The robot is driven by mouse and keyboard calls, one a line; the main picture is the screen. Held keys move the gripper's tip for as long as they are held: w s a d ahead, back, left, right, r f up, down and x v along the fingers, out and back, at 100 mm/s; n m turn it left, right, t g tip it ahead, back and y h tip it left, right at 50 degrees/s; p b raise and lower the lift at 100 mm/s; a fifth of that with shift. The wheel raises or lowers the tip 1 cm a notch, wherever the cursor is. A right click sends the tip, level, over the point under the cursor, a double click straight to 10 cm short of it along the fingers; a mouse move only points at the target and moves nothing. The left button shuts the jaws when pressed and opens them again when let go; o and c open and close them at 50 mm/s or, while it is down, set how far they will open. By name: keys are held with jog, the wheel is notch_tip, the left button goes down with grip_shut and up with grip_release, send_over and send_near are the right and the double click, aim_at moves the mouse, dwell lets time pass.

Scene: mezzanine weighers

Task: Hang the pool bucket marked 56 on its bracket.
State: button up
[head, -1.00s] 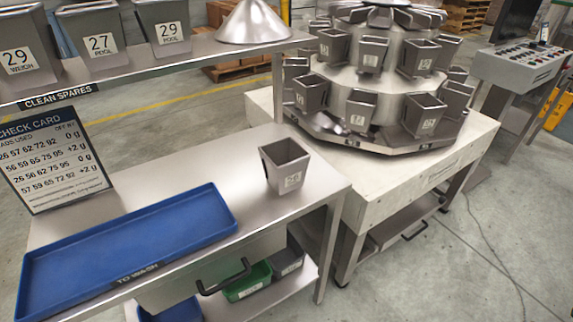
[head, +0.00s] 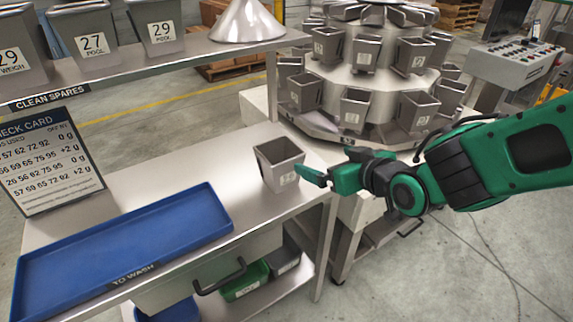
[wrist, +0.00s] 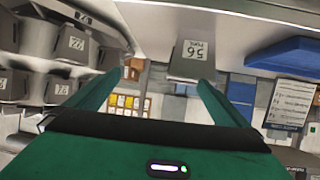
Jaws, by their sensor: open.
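The grey pool bucket (head: 279,164) stands upright on the steel bench near its right end. Its label reads 56 POOL in the wrist view (wrist: 190,60), where it appears upside down. My gripper (head: 330,172) is open and empty just right of the bucket, its fingers pointing towards it. In the wrist view the two green fingers (wrist: 158,82) are spread, with the bucket beyond the tips, nearer the right finger. The weigher (head: 380,82) behind carries rings of grey buckets. I cannot make out which bracket is free.
A blue tray (head: 125,250) marked TO WASH covers the bench's front left. A check card (head: 50,160) stands at the left. The clean-spares shelf (head: 190,50) above holds buckets marked 27 and 29 and a steel cone (head: 246,20). The bench between tray and bucket is clear.

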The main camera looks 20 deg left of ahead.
jog(key=n+y, duration=0.1)
jog(key=y, duration=0.1)
send_near(271, 147)
jog(key=v, duration=0.5)
jog(key=shift+x, duration=5.3)
jog(key=c, duration=1.5)
